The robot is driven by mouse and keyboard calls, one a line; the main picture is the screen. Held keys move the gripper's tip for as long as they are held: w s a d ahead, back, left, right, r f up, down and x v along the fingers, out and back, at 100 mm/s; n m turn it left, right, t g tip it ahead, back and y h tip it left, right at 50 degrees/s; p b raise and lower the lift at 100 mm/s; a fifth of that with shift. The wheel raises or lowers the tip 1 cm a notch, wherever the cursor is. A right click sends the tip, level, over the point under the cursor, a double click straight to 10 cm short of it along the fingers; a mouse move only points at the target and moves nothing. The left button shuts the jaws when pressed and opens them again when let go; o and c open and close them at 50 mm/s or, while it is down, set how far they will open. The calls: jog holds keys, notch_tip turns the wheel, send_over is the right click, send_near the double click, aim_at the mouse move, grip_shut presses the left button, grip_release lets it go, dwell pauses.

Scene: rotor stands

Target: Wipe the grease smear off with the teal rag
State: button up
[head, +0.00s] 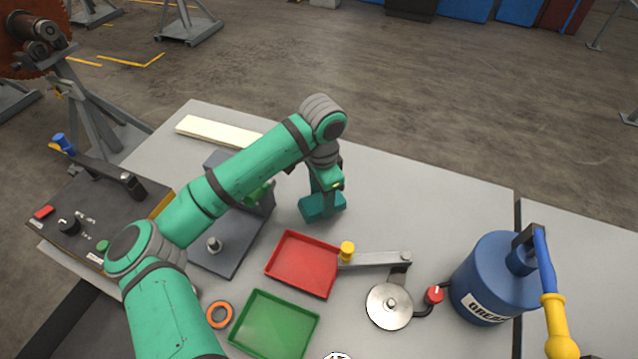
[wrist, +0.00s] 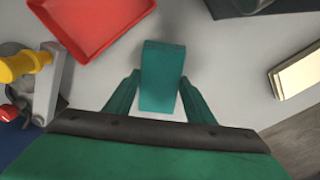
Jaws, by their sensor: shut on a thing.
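The teal rag (head: 322,207) is a folded block at the tip of my gripper (head: 327,190), over the light grey table behind the red tray. In the wrist view the teal rag (wrist: 162,75) sits between the two fingers of my gripper (wrist: 160,97), which is shut on it. I cannot tell whether the rag touches the table. No grease smear can be made out in either view; it may be hidden under the rag or behind my arm.
A red tray (head: 303,264) and a green tray (head: 274,325) lie in front of the rag. A metal lever with a yellow knob (head: 347,250) and a blue grease drum (head: 494,280) stand right. A dark fixture plate (head: 228,245) is left. The table's back right is clear.

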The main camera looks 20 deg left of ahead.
jog(key=shift+r, duration=2.7)
